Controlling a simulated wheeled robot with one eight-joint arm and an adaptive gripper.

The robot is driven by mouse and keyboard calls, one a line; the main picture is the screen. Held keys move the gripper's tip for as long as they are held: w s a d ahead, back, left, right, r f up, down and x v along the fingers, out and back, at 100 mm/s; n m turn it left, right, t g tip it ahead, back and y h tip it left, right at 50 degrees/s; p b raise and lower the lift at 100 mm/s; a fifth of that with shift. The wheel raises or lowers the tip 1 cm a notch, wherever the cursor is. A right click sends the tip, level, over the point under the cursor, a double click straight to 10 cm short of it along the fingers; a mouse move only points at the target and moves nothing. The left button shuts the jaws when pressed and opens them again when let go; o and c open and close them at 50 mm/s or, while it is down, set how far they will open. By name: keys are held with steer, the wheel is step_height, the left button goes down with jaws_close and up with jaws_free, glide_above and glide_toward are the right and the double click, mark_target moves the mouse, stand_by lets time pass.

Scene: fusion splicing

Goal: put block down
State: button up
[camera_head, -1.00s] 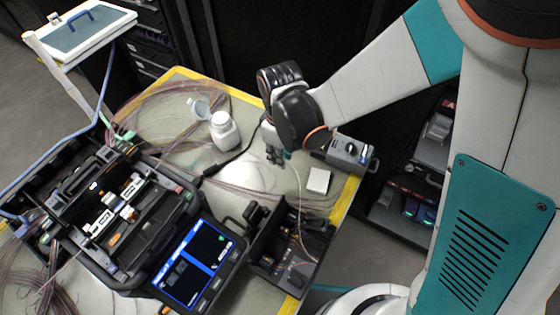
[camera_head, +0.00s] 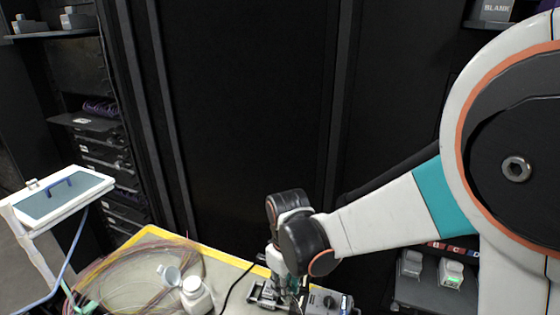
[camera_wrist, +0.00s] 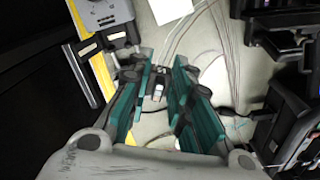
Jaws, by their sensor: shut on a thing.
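My gripper (camera_wrist: 160,84) points down over the table, with its teal fingers on either side of a small grey and dark block (camera_wrist: 158,88). The block sits between the fingertips, and its lower side is hard to make out. I cannot tell whether it touches the table. In the head view my gripper (camera_head: 274,288) is low in the picture, close to the table, left of a grey device with a knob. The block cannot be told apart from the fingers there.
The grey device (camera_head: 326,302) also shows in the wrist view (camera_wrist: 104,14), near a white card (camera_wrist: 170,10). A white bottle (camera_head: 195,295) and coiled fibres (camera_head: 125,278) are on the table to the left. Dark equipment (camera_wrist: 285,110) lies right in the wrist view.

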steer(key=w+d+f+m, duration=0.1)
steer(key=d+f+m, duration=0.1)
steer(key=d, duration=0.4)
steer(key=w+d+f+m, duration=0.1)
steer(key=w+d+m, duration=0.1)
steer(key=d+m, duration=0.2)
steer(key=w+d+f+m, duration=0.2)
steer(key=d, duration=0.6)
steer(key=shift+w+f+m+b, duration=0.2)
steer(key=shift+f+m+b, duration=0.15)
steer(key=shift+m+b, duration=0.05)
steer(key=shift+d+f, duration=0.15)
steer(key=shift+d, duration=0.3)
